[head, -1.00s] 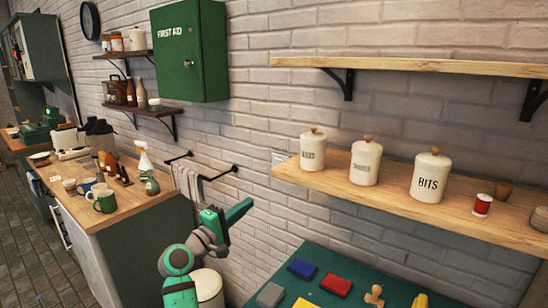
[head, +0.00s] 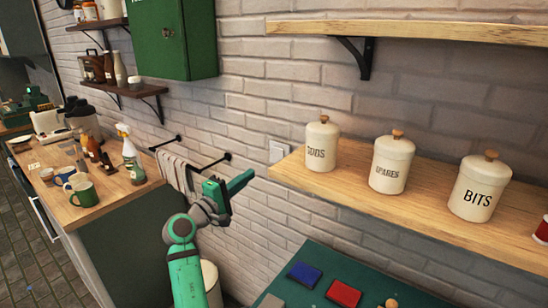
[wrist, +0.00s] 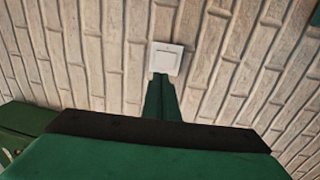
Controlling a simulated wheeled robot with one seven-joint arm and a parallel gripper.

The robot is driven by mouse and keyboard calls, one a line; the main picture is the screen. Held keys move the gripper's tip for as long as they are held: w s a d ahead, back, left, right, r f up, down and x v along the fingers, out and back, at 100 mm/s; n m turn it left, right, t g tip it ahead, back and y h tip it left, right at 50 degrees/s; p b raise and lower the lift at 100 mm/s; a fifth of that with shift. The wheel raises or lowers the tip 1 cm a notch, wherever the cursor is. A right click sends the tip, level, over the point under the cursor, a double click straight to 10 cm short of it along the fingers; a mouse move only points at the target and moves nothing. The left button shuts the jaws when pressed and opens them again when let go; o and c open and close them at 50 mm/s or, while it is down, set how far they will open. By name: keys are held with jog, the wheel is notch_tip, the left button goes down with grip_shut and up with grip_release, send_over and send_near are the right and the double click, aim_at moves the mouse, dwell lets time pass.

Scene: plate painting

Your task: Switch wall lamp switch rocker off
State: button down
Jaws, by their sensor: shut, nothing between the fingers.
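The wall lamp switch (head: 277,152) is a small white square plate on the brick wall, just left of the lower shelf's end in the head view. In the wrist view the switch (wrist: 166,58) sits at upper centre, with its rocker facing me. My green gripper (head: 248,176) is shut and empty, below and left of the switch in the head view. In the wrist view its fingertips (wrist: 161,78) overlap the lower edge of the switch. I cannot tell whether they touch it. The rocker's tilt is too small to read.
The lower wooden shelf (head: 420,207) with white canisters (head: 390,163) juts out right of the switch. A towel rail (head: 215,163) with a grey towel (head: 174,170) is left of my gripper. A green table (head: 330,262) with coloured pads is below.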

aim_at(278, 152)
jog(key=x, duration=1.3)
jog(key=shift+w+r, duration=0.1)
jog(key=shift+w, duration=0.3)
jog(key=shift+d, duration=0.1)
